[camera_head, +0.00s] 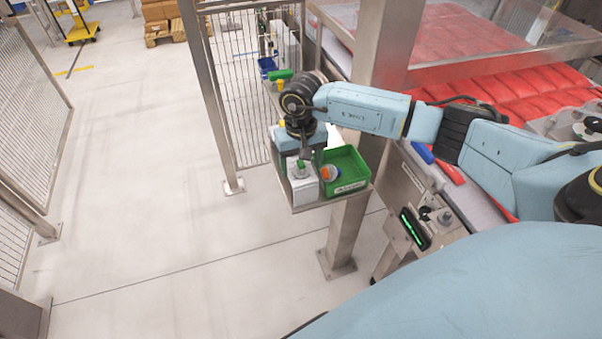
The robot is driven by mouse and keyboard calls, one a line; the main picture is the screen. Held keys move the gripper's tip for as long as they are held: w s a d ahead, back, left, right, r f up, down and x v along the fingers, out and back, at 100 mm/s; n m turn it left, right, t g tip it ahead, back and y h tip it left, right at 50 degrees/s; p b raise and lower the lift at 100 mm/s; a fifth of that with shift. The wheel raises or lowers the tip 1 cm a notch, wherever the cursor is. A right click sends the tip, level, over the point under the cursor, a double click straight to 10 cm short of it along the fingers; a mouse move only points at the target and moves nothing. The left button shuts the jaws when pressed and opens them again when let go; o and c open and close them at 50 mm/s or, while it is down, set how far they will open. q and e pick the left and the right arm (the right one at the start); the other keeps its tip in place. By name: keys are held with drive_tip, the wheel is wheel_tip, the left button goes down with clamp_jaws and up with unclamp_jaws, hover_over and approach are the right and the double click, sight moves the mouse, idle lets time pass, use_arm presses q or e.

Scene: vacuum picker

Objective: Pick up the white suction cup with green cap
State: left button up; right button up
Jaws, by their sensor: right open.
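My right gripper (305,151) points down at the end of my pale blue arm, over a small shelf. Its jaws are open. Just below the fingertips, a small item with a green cap (301,164) stands on top of a white box (304,190); it looks like the white suction cup, but its lower part is too small to make out. Whether the fingers touch it, I cannot tell. My left gripper is not in view.
A green bin (352,184) stands right of the white box, with a small orange and blue item (329,173) at its left side. A steel post (346,236) is below the shelf. Red pouches (500,95) lie on a conveyor. The floor at left is clear.

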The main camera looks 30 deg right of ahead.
drive_tip(key=c, duration=0.9)
wheel_tip(320, 180, up, 10)
drive_tip(key=shift+b, duration=0.7)
